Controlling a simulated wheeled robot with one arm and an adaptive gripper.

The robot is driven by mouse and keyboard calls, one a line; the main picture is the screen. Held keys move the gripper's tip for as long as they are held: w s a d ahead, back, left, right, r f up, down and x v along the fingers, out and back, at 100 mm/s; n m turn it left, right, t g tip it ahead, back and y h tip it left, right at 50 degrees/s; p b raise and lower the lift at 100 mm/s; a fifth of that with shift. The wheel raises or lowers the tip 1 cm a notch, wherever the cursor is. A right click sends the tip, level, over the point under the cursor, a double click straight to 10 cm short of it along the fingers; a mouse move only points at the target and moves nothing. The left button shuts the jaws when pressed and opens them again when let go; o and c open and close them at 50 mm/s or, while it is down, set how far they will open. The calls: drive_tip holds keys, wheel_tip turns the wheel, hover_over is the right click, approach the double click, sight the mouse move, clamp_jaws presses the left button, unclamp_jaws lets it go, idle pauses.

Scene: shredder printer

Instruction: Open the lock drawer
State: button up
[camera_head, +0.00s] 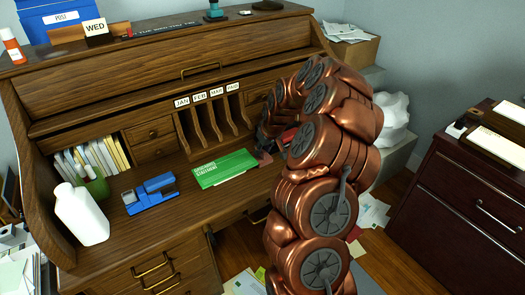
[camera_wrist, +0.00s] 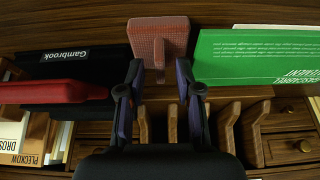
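The roll-top desk (camera_head: 120,82) has small inner drawers with round knobs, an upper one (camera_head: 152,132) and a lower one (camera_head: 155,150) beside the letter slots. Larger drawers with brass handles (camera_head: 155,268) are in its lower left front. I cannot tell which is the lock drawer; no lock shows clearly. In the wrist view my gripper (camera_wrist: 158,82) is open, its two fingers apart over the desk. A reddish textured piece (camera_wrist: 160,36) with a narrow stem lies just ahead, its stem between the fingertips in the picture. My arm mostly hides the gripper in the head view.
A green booklet (camera_head: 224,168), a blue stapler-like item (camera_head: 150,194) and a white bottle (camera_head: 80,214) stand on the desktop. In the wrist view a black Gambrook item (camera_wrist: 75,68) and a red bar (camera_wrist: 50,92) lie left of the fingers. A dark cabinet (camera_head: 462,205) stands right.

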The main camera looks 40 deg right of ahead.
drive_tip(key=b+v, duration=0.2)
drive_tip(key=v, duration=0.9)
drive_tip(key=s+a+r+n+y, duration=0.1)
drive_tip(key=s+a+r, duration=0.2)
drive_tip(key=a, duration=1)
drive_tip(key=s+a+r+n+g, duration=0.1)
drive_tip(key=s+a+g, duration=0.3)
drive_tip(key=s+a, duration=1)
drive_tip(key=s, duration=0.4)
drive_tip(key=shift+a, duration=0.3)
drive_tip(key=shift+o, duration=0.3)
drive_tip(key=s+a+f+m+g, duration=0.1)
drive_tip(key=s+a+g, duration=0.1)
drive_tip(key=s, duration=1.1)
drive_tip(key=shift+a+f+h, duration=0.3)
drive_tip(key=shift+a+f, duration=0.05)
